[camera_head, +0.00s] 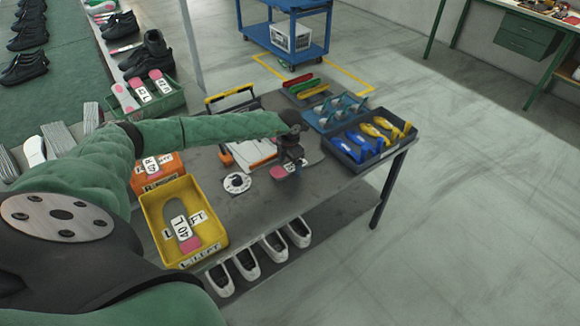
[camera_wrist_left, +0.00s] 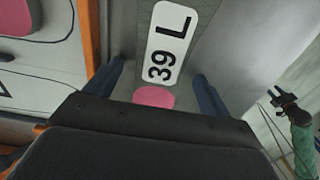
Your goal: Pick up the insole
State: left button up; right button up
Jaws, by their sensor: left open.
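The insole (camera_head: 278,172) lies on the grey table, right of the white board. In the left wrist view it is a grey insole (camera_wrist_left: 154,97) with a pink patch and a white label reading "39 L". My left gripper (camera_head: 290,166) is over it, pointing down. In the left wrist view its two blue-grey fingers (camera_wrist_left: 159,72) stand apart, one on each side of the insole. Whether they touch it cannot be told. A green-sleeved arm with a black gripper (camera_wrist_left: 288,108), seemingly my right one, shows at the right; its jaws are unclear.
A yellow bin (camera_head: 152,212) with a "40 L" insole and an orange bin (camera_head: 142,181) stand left. The orange-edged board (camera_head: 250,150) is close on the left. A dark tray (camera_head: 345,149) of blue and yellow pieces and a blue rack (camera_head: 318,125) stand right.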

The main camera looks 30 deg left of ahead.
pick_arm(q)
jog(key=shift+f, duration=0.1)
jog(key=c, duration=1.1)
jog(key=shift+o, duration=0.2)
